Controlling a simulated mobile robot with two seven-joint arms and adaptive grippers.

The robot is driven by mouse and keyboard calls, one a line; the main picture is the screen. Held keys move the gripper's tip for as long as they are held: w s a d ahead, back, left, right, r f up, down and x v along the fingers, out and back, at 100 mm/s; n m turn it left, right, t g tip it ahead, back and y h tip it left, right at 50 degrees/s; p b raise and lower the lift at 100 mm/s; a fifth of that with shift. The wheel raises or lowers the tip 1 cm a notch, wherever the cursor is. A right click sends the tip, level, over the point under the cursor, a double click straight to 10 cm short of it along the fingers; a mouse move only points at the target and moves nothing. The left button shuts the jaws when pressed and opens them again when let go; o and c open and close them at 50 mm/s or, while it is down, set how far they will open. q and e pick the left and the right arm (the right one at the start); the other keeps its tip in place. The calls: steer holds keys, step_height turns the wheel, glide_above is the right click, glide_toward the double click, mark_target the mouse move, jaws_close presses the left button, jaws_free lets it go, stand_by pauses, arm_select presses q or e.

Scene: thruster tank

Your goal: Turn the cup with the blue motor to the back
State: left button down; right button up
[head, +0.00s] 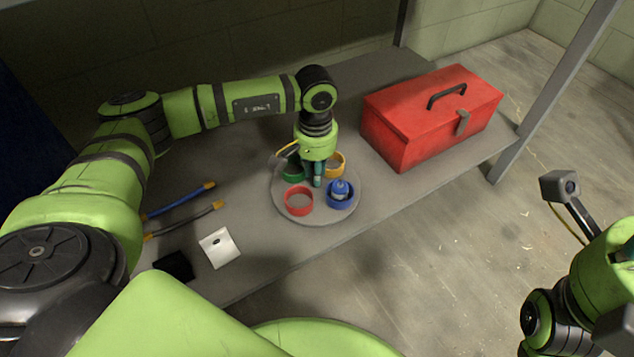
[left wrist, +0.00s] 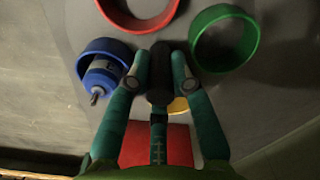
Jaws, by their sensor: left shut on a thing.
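A round grey turntable (head: 318,219) on the bench carries a red cup (head: 299,212) at front left, a blue cup (head: 341,205) at front right, a yellow cup (head: 340,170) at back right and a green cup (head: 289,174) at back left. A blue motor (head: 340,188) sits in the blue cup. In the left wrist view the motor (left wrist: 102,77) shows its shaft. My left gripper (head: 317,180) points down at the turntable's middle. It is shut on a dark knob (left wrist: 159,88) between the cups. The yellow cup is mostly hidden there.
A red toolbox (head: 425,117) stands on the bench right of the turntable. A blue cable (head: 180,203), a grey cable (head: 185,220), a white card (head: 219,247) and a black item (head: 174,266) lie to the left. A grey post (head: 550,95) rises at the right.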

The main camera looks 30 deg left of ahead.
arm_select(q)
steer(key=c, duration=1.2)
jaws_free()
steer(key=shift+r+p, duration=3.4)
steer(key=shift+r, duration=1.15)
